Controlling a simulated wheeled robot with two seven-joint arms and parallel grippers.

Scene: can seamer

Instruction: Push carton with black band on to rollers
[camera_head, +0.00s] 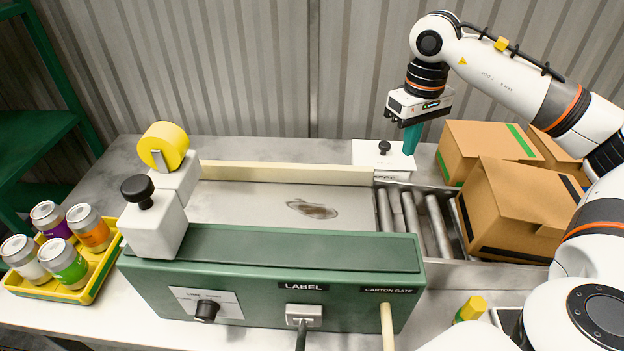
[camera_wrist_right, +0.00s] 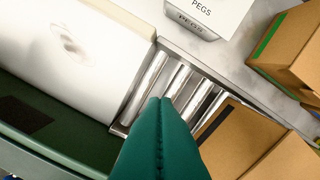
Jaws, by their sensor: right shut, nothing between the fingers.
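The carton with the black band (camera_head: 515,205) is a brown box at the right. Its black band shows low on its front face and at its right side. It stands beside the right end of the metal rollers (camera_head: 412,215), and several rollers to its left are bare. In the right wrist view the carton (camera_wrist_right: 240,140) lies right of the rollers (camera_wrist_right: 180,85). My right gripper (camera_head: 411,143) has teal fingers, shut and empty, pointing down above the white peg block behind the rollers. Its fingertips (camera_wrist_right: 160,102) show over the rollers in the wrist view. My left gripper is out of view.
A carton with a green band (camera_head: 485,142) and another carton (camera_head: 555,150) stand behind. A white PEGS block (camera_head: 385,158) borders the rollers. The green label machine (camera_head: 270,275) with its carton gate lever (camera_head: 388,325) is in front. A yellow tray (camera_head: 92,285) of cans is far left.

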